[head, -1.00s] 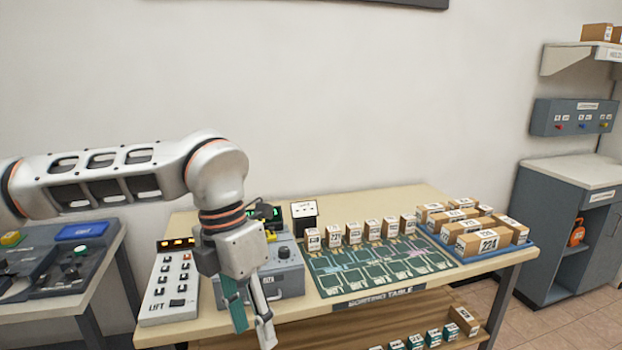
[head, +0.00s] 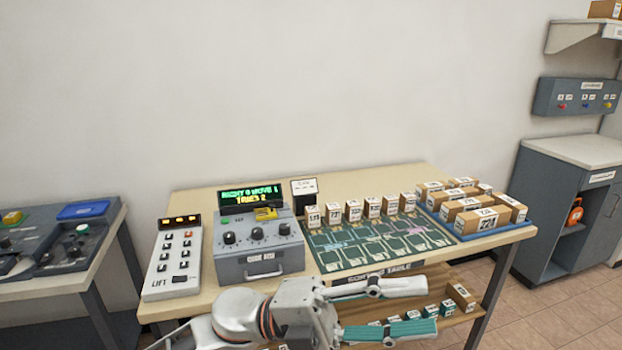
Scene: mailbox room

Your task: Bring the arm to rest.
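My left arm comes in low along the bottom of the head view. Its gripper (head: 432,306) points right, in front of the sorting table (head: 385,180). The two fingers are spread well apart and nothing shows between them. The gripper overlaps the table's front edge and the lower shelf (head: 468,318) in the picture. I cannot tell whether it touches either. My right gripper is not in view.
The table holds a lift panel (head: 172,262), a grey dial box (head: 262,262) with a lit display, a green sorting board (head: 365,258), several small boxes, and a blue tray (head: 490,233) of parcels. A control desk (head: 60,285) stands left, a grey cabinet (head: 550,200) right.

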